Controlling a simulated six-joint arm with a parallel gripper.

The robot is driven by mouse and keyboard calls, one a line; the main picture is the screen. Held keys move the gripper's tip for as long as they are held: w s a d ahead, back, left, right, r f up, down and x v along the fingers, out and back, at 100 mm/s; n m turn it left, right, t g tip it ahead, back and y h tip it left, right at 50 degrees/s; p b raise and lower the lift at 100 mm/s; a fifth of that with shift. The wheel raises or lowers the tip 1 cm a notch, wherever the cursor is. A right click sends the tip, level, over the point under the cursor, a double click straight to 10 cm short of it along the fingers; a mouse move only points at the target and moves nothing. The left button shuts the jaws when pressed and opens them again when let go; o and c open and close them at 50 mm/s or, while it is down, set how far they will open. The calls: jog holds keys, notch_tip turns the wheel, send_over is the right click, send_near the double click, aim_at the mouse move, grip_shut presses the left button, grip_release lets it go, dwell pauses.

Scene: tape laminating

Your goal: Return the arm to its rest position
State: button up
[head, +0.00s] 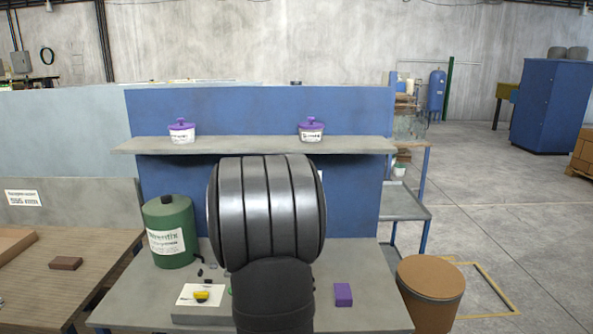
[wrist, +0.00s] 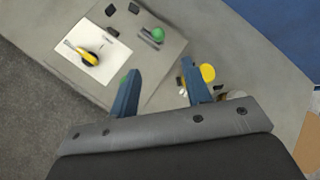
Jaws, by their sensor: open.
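My gripper (wrist: 160,70) shows in the wrist view with its two blue-grey fingers spread apart and nothing between them. It hangs over the grey workbench. In the head view my own arm fills the middle of the picture and hides the gripper and part of the bench. In the wrist view a white sheet (wrist: 69,49) with a yellow and black tool (wrist: 91,57) on it lies up and left of the fingers. A green piece (wrist: 152,35) lies above the fingers. A yellow round piece (wrist: 207,73) shows beside the right finger, partly hidden; I cannot tell if they touch.
In the head view a green canister (head: 170,232) stands at the bench's left and a purple block (head: 343,294) at its right. Two purple-lidded tubs (head: 182,132) (head: 311,130) stand on the shelf (head: 250,146) behind. A brown drum (head: 430,295) stands right of the bench.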

jog(key=x, duration=1.4)
jog(key=shift+a, duration=1.25)
jog(key=shift+s+r, duration=0.2)
jog(key=shift+r, duration=0.05)
jog(key=v, duration=1.6)
jog(key=shift+o, duration=0.3)
jog(key=shift+d, duration=0.1)
